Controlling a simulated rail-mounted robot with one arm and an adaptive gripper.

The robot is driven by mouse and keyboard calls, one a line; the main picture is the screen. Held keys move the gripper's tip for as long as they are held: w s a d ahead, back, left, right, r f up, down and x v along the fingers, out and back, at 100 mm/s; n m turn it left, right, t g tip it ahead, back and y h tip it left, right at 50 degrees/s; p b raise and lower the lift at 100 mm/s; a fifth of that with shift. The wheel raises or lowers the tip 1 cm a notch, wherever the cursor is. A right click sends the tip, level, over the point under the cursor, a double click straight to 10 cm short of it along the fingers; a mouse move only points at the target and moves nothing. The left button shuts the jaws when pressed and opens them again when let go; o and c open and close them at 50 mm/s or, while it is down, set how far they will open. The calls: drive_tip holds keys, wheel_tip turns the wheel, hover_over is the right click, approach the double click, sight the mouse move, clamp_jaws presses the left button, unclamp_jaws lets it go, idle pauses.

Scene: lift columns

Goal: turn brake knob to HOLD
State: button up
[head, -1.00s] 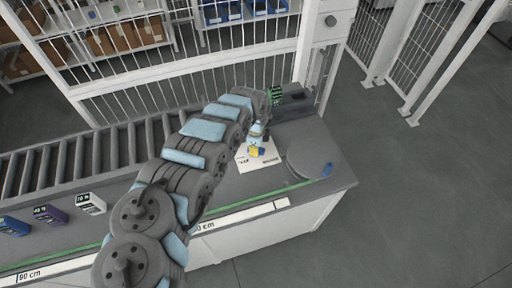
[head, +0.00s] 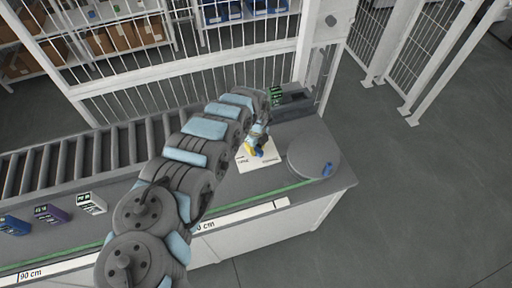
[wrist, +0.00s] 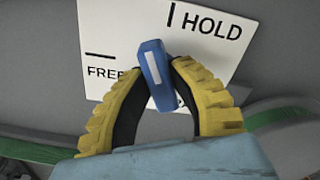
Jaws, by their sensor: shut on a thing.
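The blue brake knob (wrist: 155,78) has a white stripe and sits on a white plate (wrist: 115,30) marked HOLD at upper right and FREE at left. In the wrist view the stripe points up and slightly left, between the two tick marks and closer in direction to the HOLD tick. My gripper (wrist: 160,72), with yellow ribbed fingers, is shut on the knob, one finger on each side. The lower part of the plate is hidden by my gripper. In the head view the plate (head: 267,160) lies on the grey counter, with my gripper (head: 257,148) over it.
A round grey disc (head: 308,158) with a small blue piece (head: 327,169) lies right of the plate. A dark device (head: 290,100) with a green display stands behind. A roller conveyor (head: 60,165) runs left, with several small display boxes (head: 92,203) in front. White mesh fencing stands behind.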

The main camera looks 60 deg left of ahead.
sight(256, 148)
idle(0.3)
drive_tip(key=m, duration=0.5)
drive_tip(key=o, duration=1)
wheel_tip(256, 148, up, 9)
drive_tip(key=p, duration=0.8)
idle(0.6)
